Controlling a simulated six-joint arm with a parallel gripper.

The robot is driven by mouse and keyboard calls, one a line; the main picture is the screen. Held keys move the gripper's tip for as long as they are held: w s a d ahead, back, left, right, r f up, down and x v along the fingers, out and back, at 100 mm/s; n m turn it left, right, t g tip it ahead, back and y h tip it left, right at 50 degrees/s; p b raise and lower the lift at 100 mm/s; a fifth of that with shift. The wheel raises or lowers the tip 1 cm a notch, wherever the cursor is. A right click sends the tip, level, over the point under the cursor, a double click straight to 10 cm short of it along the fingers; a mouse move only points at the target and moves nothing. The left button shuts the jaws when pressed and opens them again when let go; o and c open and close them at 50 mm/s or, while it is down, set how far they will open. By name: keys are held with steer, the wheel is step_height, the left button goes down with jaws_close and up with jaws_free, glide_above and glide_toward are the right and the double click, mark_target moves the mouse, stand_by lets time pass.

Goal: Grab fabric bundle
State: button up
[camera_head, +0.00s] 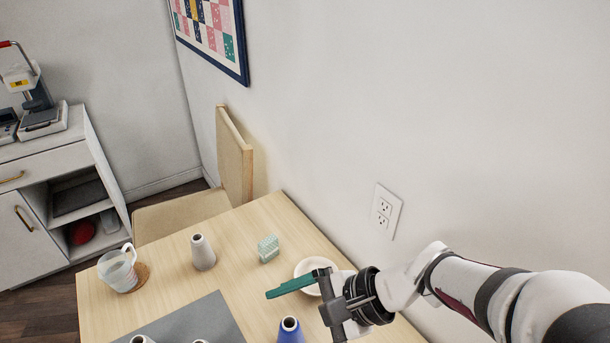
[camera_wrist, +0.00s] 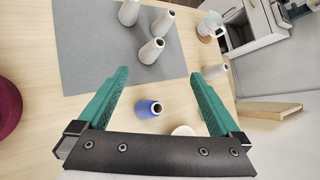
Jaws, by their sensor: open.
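The fabric bundle (camera_head: 268,248) is a small, pale green patterned block on the wooden table, between a white cone and a white dish. I cannot make it out in the wrist view; the right finger may hide it. My gripper (camera_head: 268,294) is above the table, to the right of the bundle and nearer the camera, apart from it. In the wrist view my gripper (camera_wrist: 160,74) shows two green fingers spread wide with nothing held between them.
A blue cone (camera_head: 290,332) stands below my gripper. The white dish (camera_head: 303,268) is partly hidden behind it. A white cone (camera_head: 203,254) and a glass mug (camera_head: 118,272) stand left. Several white cones stand on the grey mat (camera_wrist: 90,55). The wall is close behind the table.

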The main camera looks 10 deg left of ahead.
steer(key=w+a+f+m+t+y, duration=0.2)
steer(key=w+a+f+m, duration=0.15)
steer(key=w, duration=0.45)
steer(key=m+t, duration=0.6)
steer(key=m, duration=0.5)
glide_toward(271, 247)
steer(key=shift+h, duration=0.4)
steer(key=x, duration=0.6)
steer(key=shift+s+a+r, duration=0.2)
steer(key=shift+a+r, duration=0.2)
steer(key=x, duration=0.6)
steer(key=shift+w+d+f, duration=0.2)
steer(key=shift+d, duration=0.1)
steer(key=c, duration=1.3)
